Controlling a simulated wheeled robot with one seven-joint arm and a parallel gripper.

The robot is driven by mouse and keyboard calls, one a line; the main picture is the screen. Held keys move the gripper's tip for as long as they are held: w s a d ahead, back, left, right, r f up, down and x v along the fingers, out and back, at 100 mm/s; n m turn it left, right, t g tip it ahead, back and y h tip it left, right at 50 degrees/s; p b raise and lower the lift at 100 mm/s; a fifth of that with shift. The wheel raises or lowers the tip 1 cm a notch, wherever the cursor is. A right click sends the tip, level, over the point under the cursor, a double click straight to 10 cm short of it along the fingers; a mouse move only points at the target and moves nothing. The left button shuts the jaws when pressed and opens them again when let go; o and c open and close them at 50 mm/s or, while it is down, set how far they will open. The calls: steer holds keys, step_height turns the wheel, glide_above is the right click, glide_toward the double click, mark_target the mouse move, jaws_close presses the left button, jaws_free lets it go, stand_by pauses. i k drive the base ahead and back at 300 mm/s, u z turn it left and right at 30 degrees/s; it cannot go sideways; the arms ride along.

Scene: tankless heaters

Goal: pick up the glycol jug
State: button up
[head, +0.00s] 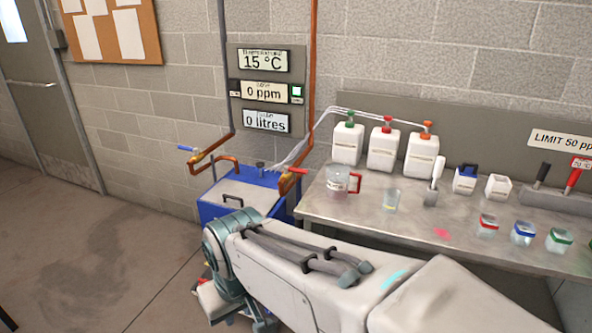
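No label that I can read names the glycol jug. A clear jug with a red handle (338,180) stands upright at the left end of the metal bench (405,218). Three white jugs with green (348,143), red (383,150) and orange (421,155) caps stand behind it, with tubes at their caps. A small white jug with a blue cap (464,182) stands further right. My arm crosses the front of the view, and its wrist is left of the bench, low in the picture. My gripper's fingers cannot be made out there.
A blue tank (238,193) with a grey lid stands left of the bench, under copper pipes. A small beaker (391,200), a white open container (498,187) and tubs with red (487,226), blue (523,233) and green (559,239) rims are on the bench. The floor at left is clear.

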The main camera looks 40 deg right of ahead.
mark_target(344, 183)
steer(key=z, duration=0.5)
steer(key=i, duration=0.75)
steer(key=z, duration=1.1)
steer(key=i, duration=0.35)
steer(key=z, duration=0.3)
